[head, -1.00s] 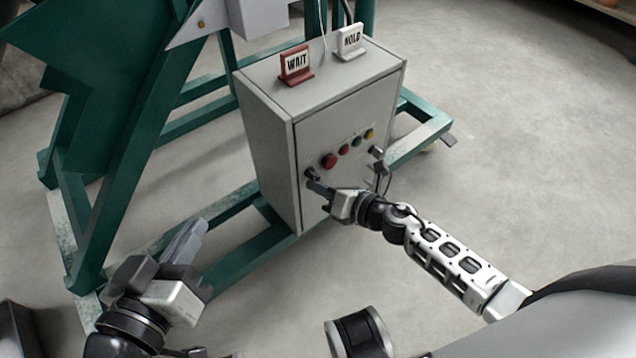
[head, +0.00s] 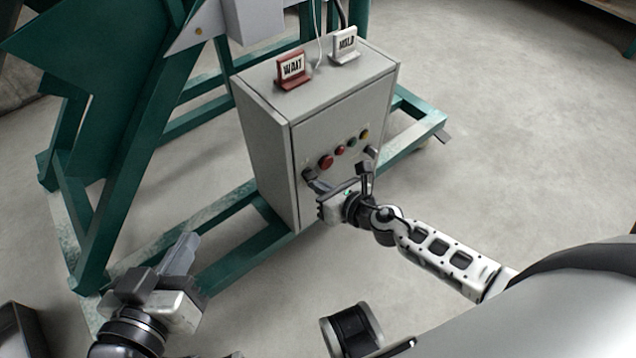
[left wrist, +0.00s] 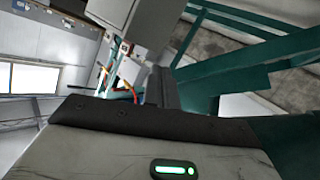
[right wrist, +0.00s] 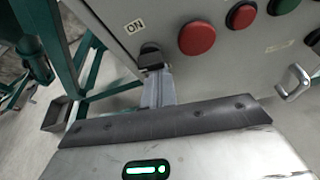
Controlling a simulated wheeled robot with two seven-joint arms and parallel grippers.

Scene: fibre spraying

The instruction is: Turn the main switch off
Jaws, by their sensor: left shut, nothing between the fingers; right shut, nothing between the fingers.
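The grey control box (head: 345,115) stands in the middle of the head view. The main switch is a small black knob (right wrist: 151,56) on its front, beside an ON label (right wrist: 134,27) in the right wrist view. In the head view the knob (head: 308,174) sits at the lower left of the button row. My right gripper (head: 318,186) is shut, with its fingertips at the knob; whether they touch it I cannot tell. In the right wrist view its fingers (right wrist: 158,88) end just below the knob. My left gripper (head: 184,252) is shut and empty, low at the left, away from the box.
A large red button (right wrist: 197,38) sits right of the knob, with smaller buttons beyond and a metal handle (right wrist: 293,82). A red WAIT sign (head: 291,70) and a white HOLD sign (head: 344,45) stand on top. Green frame beams (head: 225,225) run beside the box.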

